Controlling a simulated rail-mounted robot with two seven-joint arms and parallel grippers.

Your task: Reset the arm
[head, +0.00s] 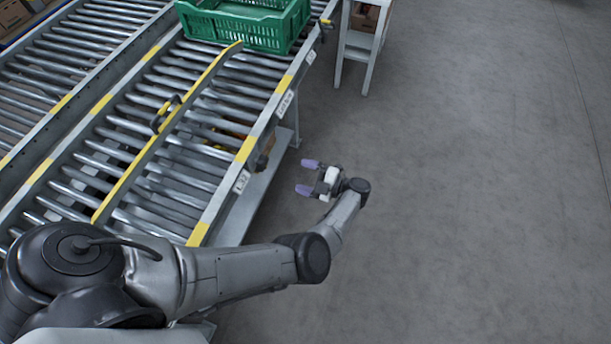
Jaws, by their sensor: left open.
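My left gripper (307,177) is open, with two purple fingertips spread apart and nothing between them. It hangs over the grey floor just right of the roller conveyor, and its fingers point left toward the conveyor's side. My left arm (230,272) comes in from the lower left, runs across the bottom of the picture and bends up to the gripper. My right gripper is not in view.
The roller conveyor (247,149) with yellow-marked rails fills the left side. A green crate (236,27) stands on its far end. A grey stand (357,45) holds a brown box behind. The floor (480,180) on the right is clear.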

